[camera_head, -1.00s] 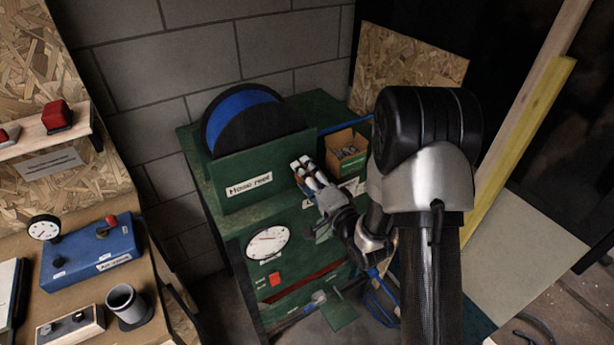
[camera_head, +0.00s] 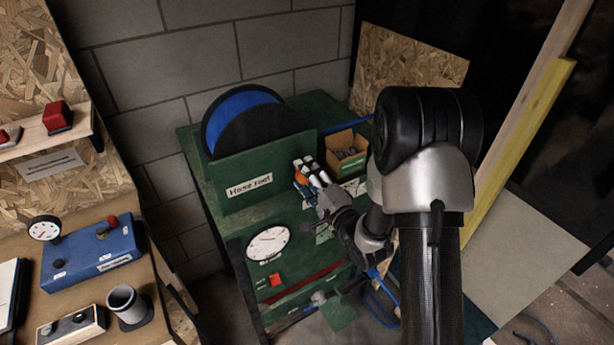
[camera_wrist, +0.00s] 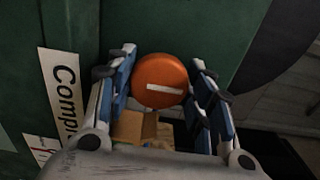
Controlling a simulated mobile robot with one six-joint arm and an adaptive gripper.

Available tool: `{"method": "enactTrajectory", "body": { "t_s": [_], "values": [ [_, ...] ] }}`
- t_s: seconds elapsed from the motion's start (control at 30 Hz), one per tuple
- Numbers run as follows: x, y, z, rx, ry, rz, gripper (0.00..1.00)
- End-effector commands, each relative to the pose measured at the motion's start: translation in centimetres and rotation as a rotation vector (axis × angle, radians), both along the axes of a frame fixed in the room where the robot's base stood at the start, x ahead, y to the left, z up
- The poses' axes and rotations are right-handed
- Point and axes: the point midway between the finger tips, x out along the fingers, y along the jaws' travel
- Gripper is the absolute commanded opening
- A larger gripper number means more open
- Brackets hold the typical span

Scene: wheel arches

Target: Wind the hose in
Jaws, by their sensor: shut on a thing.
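The hose reel (camera_head: 240,100) has a blue coil behind a black disc, in a green housing labelled "Hose reel" (camera_head: 249,186). Blue hose (camera_head: 343,125) runs right from it and passes behind my arm. A blue hose length (camera_head: 378,307) also hangs low beside the cabinet. My gripper (camera_head: 304,172) is at the front of the green cabinet, right of the label. In the wrist view my gripper (camera_wrist: 160,88) is shut on a round orange knob (camera_wrist: 160,74) with a white bar mark, a finger on each side. The knob (camera_head: 300,179) is partly hidden in the head view.
A cardboard box (camera_head: 347,154) of small parts stands on the cabinet close to my gripper. A gauge (camera_head: 268,243) and red button (camera_head: 275,280) are on its front. A bench with a blue box (camera_head: 90,257) and a cup (camera_head: 127,304) is at left.

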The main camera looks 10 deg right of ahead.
Motion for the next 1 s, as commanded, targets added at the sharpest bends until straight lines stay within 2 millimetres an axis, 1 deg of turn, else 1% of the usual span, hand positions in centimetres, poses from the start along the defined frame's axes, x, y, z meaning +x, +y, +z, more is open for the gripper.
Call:
{"method": "enactTrajectory", "body": {
  "t_s": [0.03, 0.33, 0.67, 0.77, 1.0],
  "values": [
    [0.0, 0.0, 0.0, 0.002, 0.001, 0.0, 0.49],
    [0.0, 0.0, 0.0, 0.0, 0.0, 0.0, 0.69],
    [-0.1, -0.1, 0.0, 0.0, 0.0, 0.0, 0.69],
    [-0.9, -0.4, -0.1, -0.001, 0.002, -0.002, 0.69],
    [-4.7, -1.6, 0.0, 0.002, 0.002, -0.003, 0.69]
  ]
}}
